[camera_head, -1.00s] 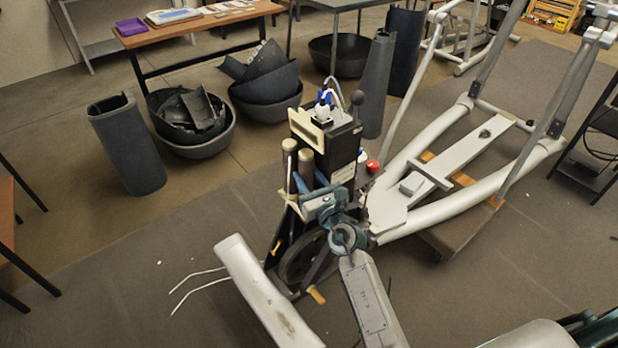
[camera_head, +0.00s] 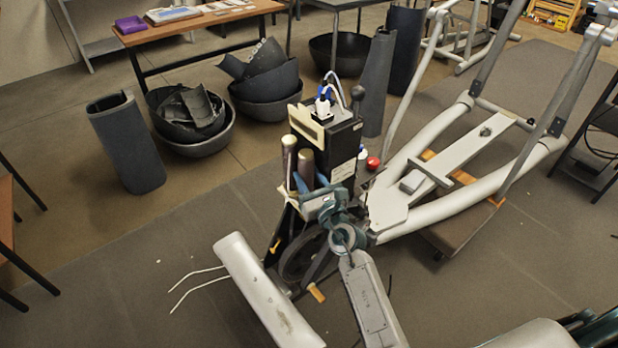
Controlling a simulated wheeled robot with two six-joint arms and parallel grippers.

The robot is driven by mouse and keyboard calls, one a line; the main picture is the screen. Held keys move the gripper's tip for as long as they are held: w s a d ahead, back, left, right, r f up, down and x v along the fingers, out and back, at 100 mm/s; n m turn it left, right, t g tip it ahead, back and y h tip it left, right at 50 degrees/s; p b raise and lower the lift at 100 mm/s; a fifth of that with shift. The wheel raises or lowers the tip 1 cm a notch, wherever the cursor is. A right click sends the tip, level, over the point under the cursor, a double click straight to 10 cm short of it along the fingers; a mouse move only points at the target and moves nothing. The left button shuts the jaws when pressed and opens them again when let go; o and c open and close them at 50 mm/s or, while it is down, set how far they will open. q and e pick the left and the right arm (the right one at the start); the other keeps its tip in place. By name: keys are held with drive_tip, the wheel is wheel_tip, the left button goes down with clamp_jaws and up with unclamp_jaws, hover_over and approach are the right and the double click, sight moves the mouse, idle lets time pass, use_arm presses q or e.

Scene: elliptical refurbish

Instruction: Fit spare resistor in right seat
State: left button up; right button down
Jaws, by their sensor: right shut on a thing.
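Two tan-topped cylinders that look like resistors stand side by side at the front of a black box on the machine. The left cylinder (camera_head: 289,152) is beside my right gripper. The right cylinder, which I take as the spare resistor (camera_head: 306,165), stands roughly upright between the blue fingers of my right gripper (camera_head: 310,184). The gripper is shut on it. Its lower end and the seat beneath are hidden by the fingers and wrist, so I cannot tell if it touches the seat. My left gripper is not in view.
The black box (camera_head: 338,148) with plugs and cables on top rises close behind the gripper. A cream plate (camera_head: 307,124) is on its left face. A flywheel (camera_head: 298,260) and silver tube (camera_head: 265,290) lie below. Grey rails (camera_head: 465,204) extend right. Open floor lies left.

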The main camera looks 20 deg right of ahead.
drive_tip(key=c, duration=1.1)
unclamp_jaws()
drive_tip(key=shift+o, duration=1.2)
drive_tip(key=shift+a, duration=0.15)
drive_tip(key=shift+s, duration=0.1)
drive_tip(key=shift+s+f, duration=0.1)
drive_tip(key=shift+s, duration=0.05)
drive_tip(key=s+d+f+b, duration=0.1)
drive_tip(key=s, duration=0.9)
drive_tip(key=shift+s+d, duration=0.15)
drive_tip(key=shift+d, duration=0.15)
drive_tip(key=shift+f, duration=0.15)
